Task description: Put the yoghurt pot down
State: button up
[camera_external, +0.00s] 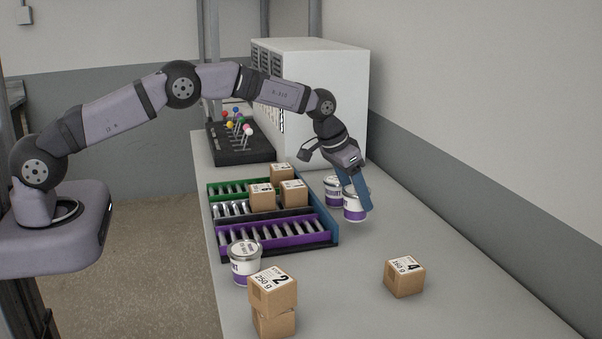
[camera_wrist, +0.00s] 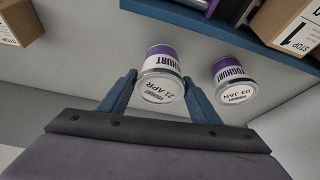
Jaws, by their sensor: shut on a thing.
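The yoghurt pot (camera_external: 354,208) is white with a purple band, and my gripper (camera_external: 358,198) is shut on it at the right of the roller rack. In the wrist view the pot (camera_wrist: 160,78), its lid marked 21 APR, sits between the two blue fingers of my gripper (camera_wrist: 160,95). I cannot tell whether its base touches the table. A second yoghurt pot (camera_external: 333,188), marked 03 JAN in the wrist view (camera_wrist: 234,82), stands close beside it, with a small gap. A third pot (camera_external: 244,262) stands at the near left of the rack.
The roller rack (camera_external: 325,228) has green, black and purple lanes and holds several boxes. Two stacked boxes (camera_external: 273,297) stand at the front; another box (camera_external: 404,277) is at the right. A white cabinet (camera_external: 330,90) is behind.

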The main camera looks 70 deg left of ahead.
jog(key=shift+f+p, duration=0.4)
jog(key=shift+f, duration=0.9)
jog(key=shift+f, duration=0.2)
jog(key=o, duration=1.1)
jog(key=shift+o, duration=0.2)
jog(key=shift+s+r, duration=0.15)
jog(key=shift+r, duration=0.45)
jog(key=b+v, duration=0.3)
jog(key=v, duration=0.8)
jog(key=shift+b, duration=0.4)
jog(key=shift+s, duration=0.1)
